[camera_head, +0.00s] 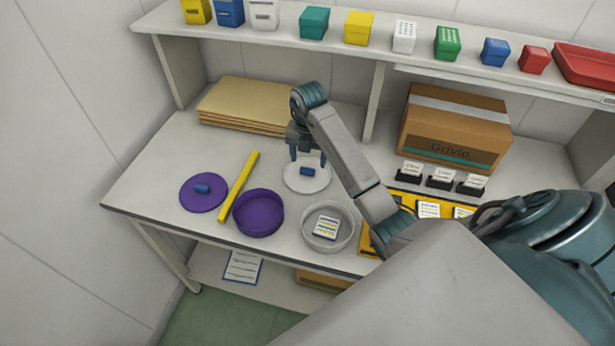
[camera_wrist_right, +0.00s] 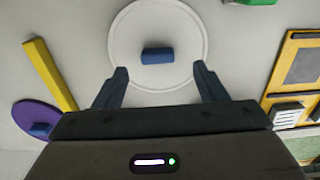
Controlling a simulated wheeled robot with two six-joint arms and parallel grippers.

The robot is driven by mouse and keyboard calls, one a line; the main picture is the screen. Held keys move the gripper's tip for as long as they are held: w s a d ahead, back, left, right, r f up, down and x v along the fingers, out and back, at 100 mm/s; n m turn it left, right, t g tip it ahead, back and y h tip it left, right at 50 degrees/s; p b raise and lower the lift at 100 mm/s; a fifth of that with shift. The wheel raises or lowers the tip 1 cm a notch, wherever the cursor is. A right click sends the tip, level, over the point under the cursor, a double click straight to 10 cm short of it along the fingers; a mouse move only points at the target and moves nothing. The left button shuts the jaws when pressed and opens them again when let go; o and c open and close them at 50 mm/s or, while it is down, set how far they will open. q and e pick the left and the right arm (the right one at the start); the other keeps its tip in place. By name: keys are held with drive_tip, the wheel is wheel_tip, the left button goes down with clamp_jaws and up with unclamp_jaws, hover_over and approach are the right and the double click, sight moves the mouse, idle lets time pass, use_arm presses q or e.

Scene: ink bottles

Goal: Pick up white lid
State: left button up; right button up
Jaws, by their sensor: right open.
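The white lid (camera_head: 306,182) is a flat round disc with a blue block-shaped handle (camera_head: 307,171) at its middle. It lies on the table, and it also shows in the right wrist view (camera_wrist_right: 180,75). My right gripper (camera_head: 308,160) is over the lid, pointing down, with its fingers apart and nothing between them. In the right wrist view the open fingers (camera_wrist_right: 161,85) stand to either side of the blue handle, which lies a little beyond the tips. My left gripper is not in view.
A white round container (camera_head: 347,235) holds a striped card. A purple container (camera_head: 258,213), a purple lid (camera_head: 208,203) with a blue handle and a yellow bar (camera_head: 240,182) lie to the left. A cardboard box (camera_head: 450,130) and brown folders (camera_head: 240,108) stand behind, under a shelf (camera_head: 290,45) with several small boxes.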

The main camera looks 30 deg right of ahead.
sight(307, 169)
wheel_tip(307, 169, down, 3)
drive_tip(key=shift+w+a+r+b, duration=0.1)
drive_tip(key=shift+w+r+b, duration=0.05)
drive_tip(key=shift+b, duration=0.75)
drive_tip(key=shift+f+p, duration=0.4)
drive_tip(key=shift+f, duration=0.3)
drive_tip(key=shift+c, duration=1)
drive_tip(key=c, duration=0.8)
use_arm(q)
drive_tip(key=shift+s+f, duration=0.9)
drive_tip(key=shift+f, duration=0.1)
use_arm(e)
drive_tip(key=shift+c, duration=0.2)
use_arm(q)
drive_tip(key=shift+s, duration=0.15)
